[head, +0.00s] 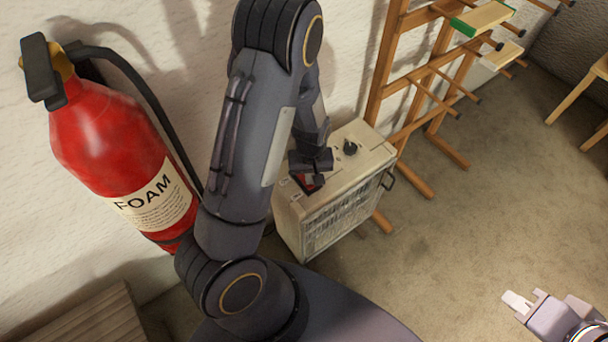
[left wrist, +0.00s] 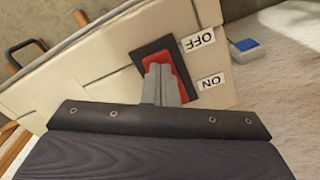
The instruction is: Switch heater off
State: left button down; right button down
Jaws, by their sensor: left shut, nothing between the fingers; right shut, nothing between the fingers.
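The heater (head: 345,215) is a cream metal box with a front grille, standing on the floor by the wall. Its red rocker switch (left wrist: 182,72) sits in a black frame on the top, with an OFF label (left wrist: 198,40) and an ON label (left wrist: 211,82) beside it. My left gripper (left wrist: 160,70) is shut and empty, its fingertips right over the switch and hiding part of it. I cannot tell whether they touch it or which way the rocker is tipped. My right gripper (head: 524,300) is shut and empty, low at the right, far from the heater.
A dark knob (head: 350,148) stands on the heater top behind the switch. A red foam extinguisher (head: 100,140) hangs on the wall at left. A wooden rack (head: 377,90) stands just beyond the heater. The floor (head: 480,220) at right is clear.

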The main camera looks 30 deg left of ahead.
pick_arm(q)
notch_tip(320, 180, up, 7)
jog(key=p, duration=0.6)
dwell(0.4)
